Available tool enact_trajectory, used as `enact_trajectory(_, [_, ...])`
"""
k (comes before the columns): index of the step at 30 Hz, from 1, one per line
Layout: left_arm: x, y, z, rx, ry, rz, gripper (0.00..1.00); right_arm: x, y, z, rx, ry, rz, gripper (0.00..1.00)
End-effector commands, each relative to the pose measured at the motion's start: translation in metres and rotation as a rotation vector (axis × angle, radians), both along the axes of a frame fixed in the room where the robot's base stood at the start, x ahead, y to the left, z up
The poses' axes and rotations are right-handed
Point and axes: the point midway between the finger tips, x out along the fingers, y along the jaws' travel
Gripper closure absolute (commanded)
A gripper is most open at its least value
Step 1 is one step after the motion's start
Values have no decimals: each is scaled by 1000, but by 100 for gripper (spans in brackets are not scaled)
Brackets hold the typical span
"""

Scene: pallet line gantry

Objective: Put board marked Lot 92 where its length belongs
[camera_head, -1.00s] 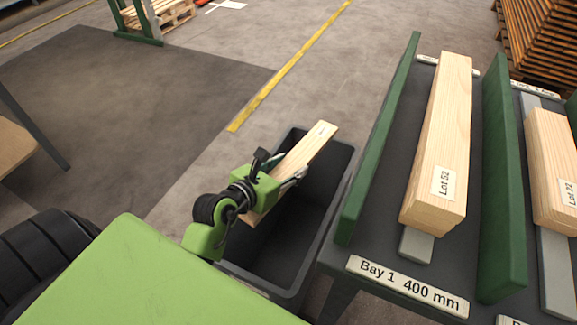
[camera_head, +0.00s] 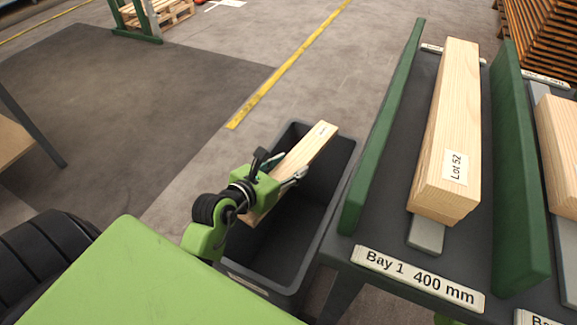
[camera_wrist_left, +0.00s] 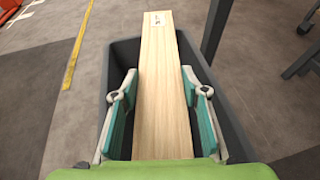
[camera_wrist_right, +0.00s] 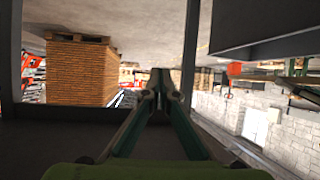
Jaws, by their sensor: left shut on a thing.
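My left gripper (camera_head: 274,180) is shut on a pale wooden board (camera_head: 313,144). The board slants over a dark grey bin (camera_head: 344,165), its far end at the bin's far rim in the head view. In the left wrist view the board (camera_wrist_left: 165,95) lies between the two fingers, the bin below it. A small label is near its far end, too small to read. Bay 1, marked 400 mm (camera_head: 419,278), holds stacked boards (camera_head: 452,110) labelled Lot 52. My right gripper (camera_wrist_right: 160,90) appears only in its wrist view, fingers together and nothing seen between them.
Green dividers (camera_head: 385,125) stand up on both sides of Bay 1. Another bay with wood (camera_head: 558,140) is partly cut off at the right edge. Stacked brown timber (camera_head: 540,40) stands behind. Open floor with a yellow line (camera_head: 285,68) lies to the left.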

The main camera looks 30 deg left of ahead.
Motion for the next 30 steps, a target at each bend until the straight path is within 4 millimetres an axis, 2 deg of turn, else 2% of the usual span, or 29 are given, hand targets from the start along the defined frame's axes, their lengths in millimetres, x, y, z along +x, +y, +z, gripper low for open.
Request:
enact_trajectory(9, [0, 0, -8, 1, -3, 1, 86, 23, 11, 40, 50, -207, 14, 100])
enact_trajectory(18, [0, 0, -13, 1, -3, 1, 86, 33, 19, 75, 88, -365, 24, 100])
enact_trajectory(24, [0, 0, -14, 1, -3, 1, 86, 35, 20, 85, 100, -411, 27, 100])
enact_trajectory(30, [0, 0, -14, 1, -3, 0, 86, 35, 21, 87, 101, -416, 28, 100])
